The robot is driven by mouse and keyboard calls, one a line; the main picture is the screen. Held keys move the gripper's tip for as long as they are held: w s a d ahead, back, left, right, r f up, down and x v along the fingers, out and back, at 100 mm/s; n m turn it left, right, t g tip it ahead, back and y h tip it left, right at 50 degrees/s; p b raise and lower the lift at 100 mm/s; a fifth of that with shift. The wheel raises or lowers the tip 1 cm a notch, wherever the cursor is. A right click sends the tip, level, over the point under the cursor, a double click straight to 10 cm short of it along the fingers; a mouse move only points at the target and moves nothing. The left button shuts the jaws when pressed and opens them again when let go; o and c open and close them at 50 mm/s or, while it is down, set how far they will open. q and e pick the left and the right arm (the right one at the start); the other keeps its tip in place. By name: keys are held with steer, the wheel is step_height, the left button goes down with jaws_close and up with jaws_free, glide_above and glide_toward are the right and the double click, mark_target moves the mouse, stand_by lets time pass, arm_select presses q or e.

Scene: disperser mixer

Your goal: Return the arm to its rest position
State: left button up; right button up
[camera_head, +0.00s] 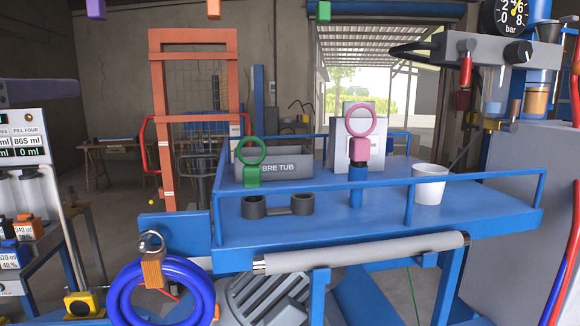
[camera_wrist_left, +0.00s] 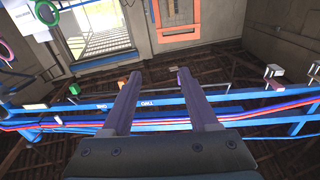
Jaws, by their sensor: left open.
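My left gripper (camera_head: 92,92) comes in at the left edge of the head view, raised well above the floor and apart from the blue cart. Only a purple-grey finger shows there, seen from the side. In the left wrist view the two fingers of my left gripper (camera_wrist_left: 159,78) stand apart with nothing between them. Behind them are blue rails (camera_wrist_left: 240,97), the wall and the doorway, some way off. My right gripper shows in neither view.
A blue cart (camera_head: 330,232) with rails carries a grey tub (camera_head: 290,166), a white cup (camera_head: 430,186), a green ring tool (camera_head: 250,172) and a pink ring tool (camera_head: 360,148). A machine (camera_head: 520,180) stands right. A meter panel (camera_head: 20,140) stands left below my gripper.

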arm_select(q)
steer(key=s+d+f+m+g+h, duration=0.1)
steer(key=s+d+f+g, duration=0.2)
steer(key=f, duration=0.6)
steer(key=s+d+f+m+g+h, duration=0.15)
steer(key=s+f+g, duration=0.25)
steer(key=f, duration=0.4)
steer(key=s+d+f+g+p, duration=0.1)
steer(key=s+d+f+g, duration=0.1)
steer(key=s+f+g, duration=0.5)
steer(key=s+d+f+g, duration=0.1)
steer(key=s+d+f, duration=0.3)
steer(key=s, duration=0.7)
step_height(320, 180, up, 12)
steer(key=w+a+p, duration=0.1)
steer(key=p, duration=1.1)
steer(key=shift+a+m, duration=0.35)
